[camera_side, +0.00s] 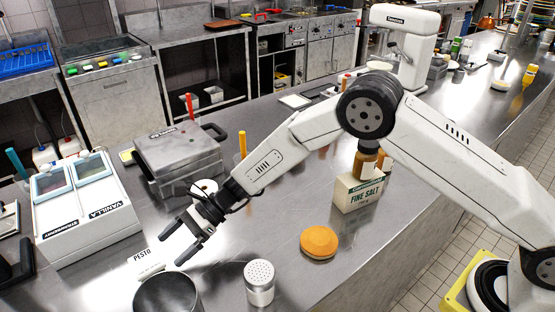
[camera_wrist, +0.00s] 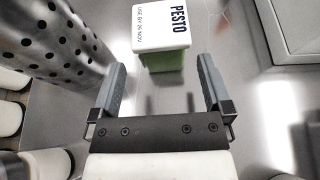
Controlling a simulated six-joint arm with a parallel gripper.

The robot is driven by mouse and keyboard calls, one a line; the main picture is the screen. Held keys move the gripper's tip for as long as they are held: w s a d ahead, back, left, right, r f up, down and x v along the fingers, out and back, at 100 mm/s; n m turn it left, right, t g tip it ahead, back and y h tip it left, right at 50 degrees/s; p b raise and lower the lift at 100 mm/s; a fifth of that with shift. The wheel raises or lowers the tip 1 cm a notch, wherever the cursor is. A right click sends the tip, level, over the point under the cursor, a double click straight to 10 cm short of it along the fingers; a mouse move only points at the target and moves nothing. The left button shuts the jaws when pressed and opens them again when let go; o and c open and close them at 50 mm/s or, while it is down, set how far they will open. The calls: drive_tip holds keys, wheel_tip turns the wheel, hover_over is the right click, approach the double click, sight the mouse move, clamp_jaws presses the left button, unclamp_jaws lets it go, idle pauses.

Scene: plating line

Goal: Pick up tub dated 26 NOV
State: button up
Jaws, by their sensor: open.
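The pesto tub (camera_side: 148,262) is small, with a white lid, and stands on the steel counter at the lower left of the side view. In the wrist view its lid (camera_wrist: 161,27) reads PESTO with a small use-by line that looks like 26 NOV, and its side is green. My gripper (camera_side: 171,250) is low over the counter, open and empty, close to the tub. In the wrist view the fingertips (camera_wrist: 160,64) are spread, and the tub is just beyond them, roughly centred between them and not held.
A perforated metal cylinder (camera_wrist: 50,45) is close to the left finger. In the side view a shaker (camera_side: 260,284) and a bun (camera_side: 319,242) stand right of the tub.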

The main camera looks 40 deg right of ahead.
sight(149, 268)
drive_tip(key=shift+x, duration=3.6)
drive_tip(key=shift+w+d, duration=0.1)
drive_tip(key=shift+c, duration=0.2)
drive_tip(key=c, duration=1.1)
